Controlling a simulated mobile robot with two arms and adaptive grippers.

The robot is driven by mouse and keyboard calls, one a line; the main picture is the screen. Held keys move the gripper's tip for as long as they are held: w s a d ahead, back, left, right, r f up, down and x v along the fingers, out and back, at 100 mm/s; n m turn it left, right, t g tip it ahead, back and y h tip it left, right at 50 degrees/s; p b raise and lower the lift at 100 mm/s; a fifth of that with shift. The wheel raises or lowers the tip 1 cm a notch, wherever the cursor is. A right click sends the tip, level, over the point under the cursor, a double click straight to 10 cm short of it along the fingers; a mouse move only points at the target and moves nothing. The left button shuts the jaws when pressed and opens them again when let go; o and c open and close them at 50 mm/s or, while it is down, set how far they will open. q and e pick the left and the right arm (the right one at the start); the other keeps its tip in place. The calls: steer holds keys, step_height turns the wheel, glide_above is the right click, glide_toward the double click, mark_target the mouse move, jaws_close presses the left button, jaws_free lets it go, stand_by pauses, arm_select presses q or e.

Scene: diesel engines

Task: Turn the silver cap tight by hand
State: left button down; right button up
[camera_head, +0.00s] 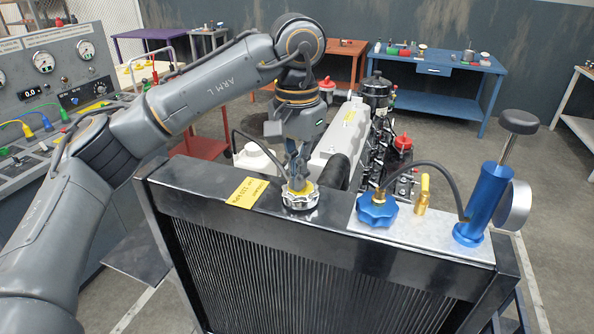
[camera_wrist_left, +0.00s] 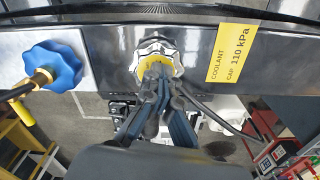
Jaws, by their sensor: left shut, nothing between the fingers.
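The silver cap (camera_head: 300,196) sits on the top of the black radiator (camera_head: 165,189), left of the blue knob. It has a ridged rim and a yellow centre. My left gripper (camera_head: 297,180) points down onto it from above, with its fingers shut and nothing between them. In the left wrist view the cap (camera_wrist_left: 151,51) is at the top middle, and the fingertips of the left gripper (camera_wrist_left: 157,72) are over its yellow centre. Whether they touch it cannot be told. My right gripper is not in view.
A yellow coolant label (camera_head: 248,192) lies beside the cap. The blue star-shaped knob (camera_head: 377,208), a brass fitting (camera_head: 423,197) and a blue hand pump (camera_head: 484,205) stand on a metal plate to the right. A black hose and the engine (camera_head: 385,150) are behind.

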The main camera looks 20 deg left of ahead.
arm_select(q)
steer(key=shift+f+m, duration=0.2)
steer(key=shift+m, duration=0.1)
steer(key=c, duration=2.1)
jaws_free()
steer(key=o, duration=0.7)
steer(key=shift+a, duration=0.1)
steer(key=shift+c, duration=0.2)
steer(key=shift+w, duration=0.15)
steer(key=o, duration=1.2)
steer(key=shift+w+r, duration=0.1)
steer(key=shift+c, duration=0.2)
